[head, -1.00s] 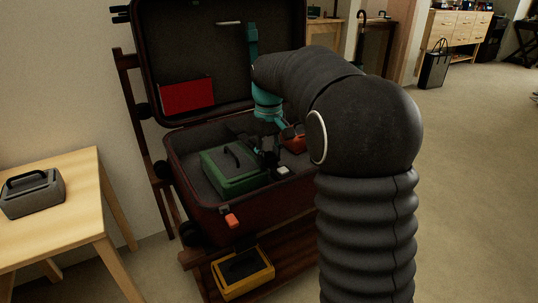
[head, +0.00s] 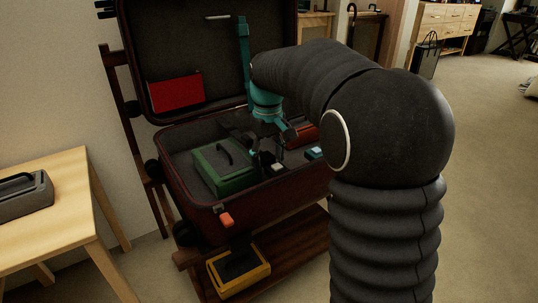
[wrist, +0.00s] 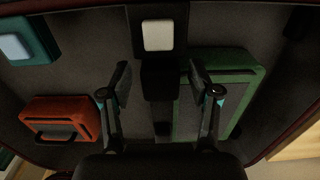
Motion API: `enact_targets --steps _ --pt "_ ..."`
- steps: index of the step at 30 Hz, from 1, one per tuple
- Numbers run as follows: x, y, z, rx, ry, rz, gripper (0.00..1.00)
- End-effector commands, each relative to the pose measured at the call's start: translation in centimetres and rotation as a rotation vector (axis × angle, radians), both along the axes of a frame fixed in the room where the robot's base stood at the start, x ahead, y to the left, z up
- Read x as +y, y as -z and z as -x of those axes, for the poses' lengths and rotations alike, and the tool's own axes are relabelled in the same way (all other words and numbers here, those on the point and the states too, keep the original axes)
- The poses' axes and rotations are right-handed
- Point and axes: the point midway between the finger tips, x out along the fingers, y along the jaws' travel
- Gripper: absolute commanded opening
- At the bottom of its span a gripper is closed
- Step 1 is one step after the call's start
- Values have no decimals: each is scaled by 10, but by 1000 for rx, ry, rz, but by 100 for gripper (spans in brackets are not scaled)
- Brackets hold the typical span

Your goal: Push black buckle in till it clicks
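The open dark red suitcase (head: 285,195) stands on a wooden rack. In the wrist view a black buckle part with a pale square button (wrist: 158,35) lies at the top centre, and a black block (wrist: 160,80) sits just below it, between my fingers. I cannot tell whether the two parts are joined. The pale button also shows in the head view (head: 278,167), at the suitcase's front. My gripper (wrist: 160,84) is open, one finger each side of the block, with visible gaps. In the head view the fingers are dark and hard to make out.
A green case (head: 225,170) and a red-orange case (wrist: 62,120) lie in the suitcase. A teal buckle with a pale button (wrist: 25,42) is at the wrist view's upper left. A yellow crate (head: 262,272) sits below.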

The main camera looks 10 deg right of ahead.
Motion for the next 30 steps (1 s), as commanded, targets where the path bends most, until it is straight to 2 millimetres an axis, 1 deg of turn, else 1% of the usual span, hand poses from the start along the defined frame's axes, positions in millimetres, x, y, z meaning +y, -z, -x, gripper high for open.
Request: enact_targets --steps 8,11,14,17,24,27,30 --pt "0 -1 -1 -4 1 -2 65" --pt "0 -6 -1 -5 1 -2 65" --pt "0 -18 -2 -7 1 -2 65" --pt "0 -36 -2 -7 2 -2 65" --pt "0 -83 -2 -6 1 -1 65" --pt "0 -99 -2 -5 1 -1 65" --pt "0 -110 -2 -5 1 -1 65"
